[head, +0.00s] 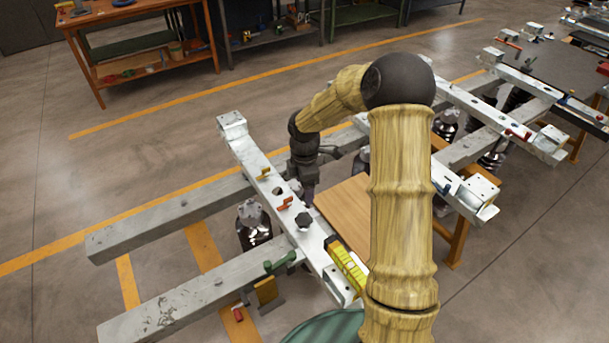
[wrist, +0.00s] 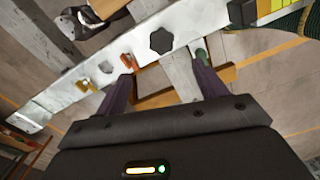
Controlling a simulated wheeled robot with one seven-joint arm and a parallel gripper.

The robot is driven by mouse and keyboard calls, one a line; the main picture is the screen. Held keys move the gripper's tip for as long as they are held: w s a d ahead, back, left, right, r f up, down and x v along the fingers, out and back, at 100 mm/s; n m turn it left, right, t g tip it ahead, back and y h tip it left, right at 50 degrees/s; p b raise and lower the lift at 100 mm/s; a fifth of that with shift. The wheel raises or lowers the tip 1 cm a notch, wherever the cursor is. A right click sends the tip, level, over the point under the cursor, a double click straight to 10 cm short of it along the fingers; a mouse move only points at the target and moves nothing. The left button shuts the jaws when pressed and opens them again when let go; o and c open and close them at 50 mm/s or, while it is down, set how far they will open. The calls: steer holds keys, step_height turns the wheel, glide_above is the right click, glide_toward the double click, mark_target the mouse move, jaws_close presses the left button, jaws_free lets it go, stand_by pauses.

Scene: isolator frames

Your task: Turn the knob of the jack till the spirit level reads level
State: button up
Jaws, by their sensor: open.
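A black star-shaped knob (head: 303,222) sits on top of the pale metal rail (head: 322,257). In the wrist view the same knob (wrist: 161,41) lies just beyond the fingertips, roughly centred between them. The yellow spirit level (head: 347,266) lies along the near end of the rail, and its yellow body (wrist: 270,8) is cut by the top edge of the wrist view. Its bubble is too small to read. My gripper (wrist: 163,68) is open and empty, its two purple fingers apart, short of the knob. In the head view my gripper (head: 308,197) is close behind the knob, partly hidden.
Orange-red (head: 285,204) and brass-coloured (head: 263,174) fittings sit on the rail beside the knob. A green fitting (head: 281,262) is on the near grey beam (head: 200,290). A dark glossy jack-like body (head: 254,228) stands under the frame. A wooden board (head: 350,205) lies right of the rail.

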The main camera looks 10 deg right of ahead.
step_height(320, 180, up, 4)
steer(key=shift+r, duration=0.15)
stand_by(0.5)
steer(key=s+r+m+t, duration=0.1)
steer(key=s+r+m, duration=0.1)
steer(key=s+m, duration=0.7)
steer(key=s+r+m+t, duration=0.1)
steer(key=s+r+m, duration=0.2)
steer(key=s+m, duration=0.6)
steer(key=s, duration=0.3)
steer(key=shift+r+m+t, duration=0.2)
steer(key=shift+m+t, duration=0.1)
